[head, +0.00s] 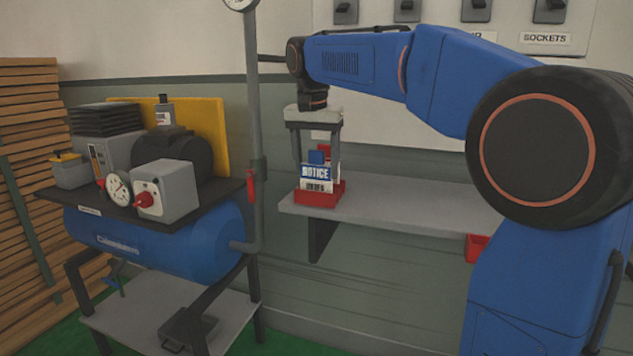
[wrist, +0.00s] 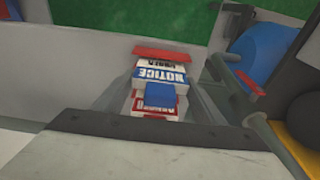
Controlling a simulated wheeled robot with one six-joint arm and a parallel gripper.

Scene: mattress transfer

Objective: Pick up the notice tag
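The notice tag (head: 316,176) is a white and blue sign with a blue tab on top. It stands upright in a red tray (head: 322,200) on the grey wall shelf. In the wrist view the tag (wrist: 162,76) shows from above, its blue tab nearest the camera and the red tray's edge (wrist: 178,54) beyond. My gripper (head: 316,160) points down over the tag, with one finger on each side of the blue tab. Gaps show between the fingers and the tab, so it is open. The tag's far side is hidden.
The grey shelf (head: 400,207) runs right, behind my arm, with a red bin (head: 477,247) lower down. A vertical grey pipe (head: 253,110) with a red valve handle stands left of the shelf. Further left is a blue compressor tank (head: 160,237) with equipment on top.

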